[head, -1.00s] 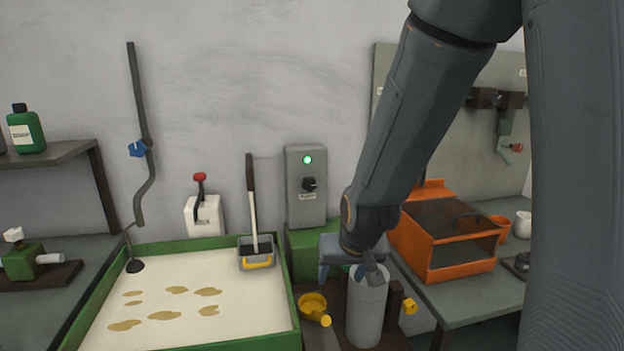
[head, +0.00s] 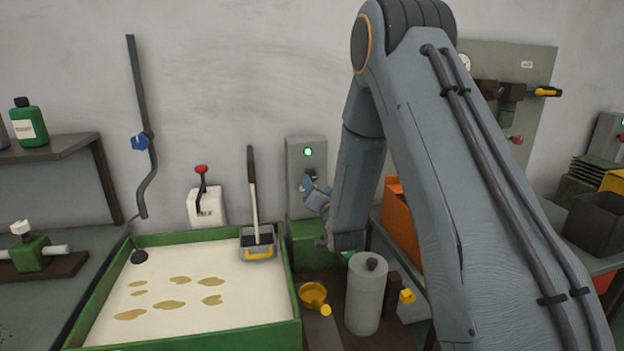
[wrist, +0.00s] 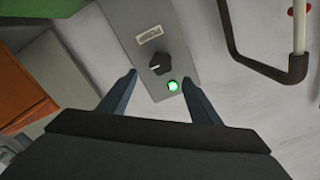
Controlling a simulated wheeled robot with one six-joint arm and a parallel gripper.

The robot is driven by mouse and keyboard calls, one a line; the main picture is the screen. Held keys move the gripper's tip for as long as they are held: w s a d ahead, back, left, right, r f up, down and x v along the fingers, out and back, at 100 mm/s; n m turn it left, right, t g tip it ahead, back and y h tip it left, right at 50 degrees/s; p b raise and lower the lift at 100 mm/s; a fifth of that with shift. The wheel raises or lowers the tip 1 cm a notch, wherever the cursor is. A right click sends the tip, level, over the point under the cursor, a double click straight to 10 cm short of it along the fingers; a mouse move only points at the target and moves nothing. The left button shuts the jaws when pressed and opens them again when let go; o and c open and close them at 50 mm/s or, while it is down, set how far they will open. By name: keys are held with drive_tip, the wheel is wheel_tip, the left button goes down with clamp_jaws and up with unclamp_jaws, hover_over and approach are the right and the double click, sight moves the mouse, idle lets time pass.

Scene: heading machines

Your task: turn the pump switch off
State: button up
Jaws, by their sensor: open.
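The grey pump switch box (head: 304,150) is on the wall behind the green-rimmed tray, with its green lamp (head: 308,152) lit. In the head view my gripper (head: 306,190) is in front of the box's lower half and hides most of the knob. In the wrist view the box (wrist: 178,48) appears upside down, with a label, a black rotary knob (wrist: 160,64) and the lit green lamp (wrist: 173,86). My gripper (wrist: 159,73) is open, its fingers on either side of the knob and lamp. I cannot tell whether either finger touches the box.
A green-rimmed tray (head: 186,236) with stains is below. A scoop (head: 258,244) with a long handle stands at its back edge. A grey cylinder (head: 366,300) and a yellow funnel (head: 313,296) are below my arm. An orange box (head: 400,228) is to the right.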

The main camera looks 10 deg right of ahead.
sight(312, 176)
drive_tip(key=w+p, duration=0.2)
drive_tip(key=w, duration=0.5)
drive_tip(key=shift+w, duration=0.15)
drive_tip(key=shift+c, duration=0.5)
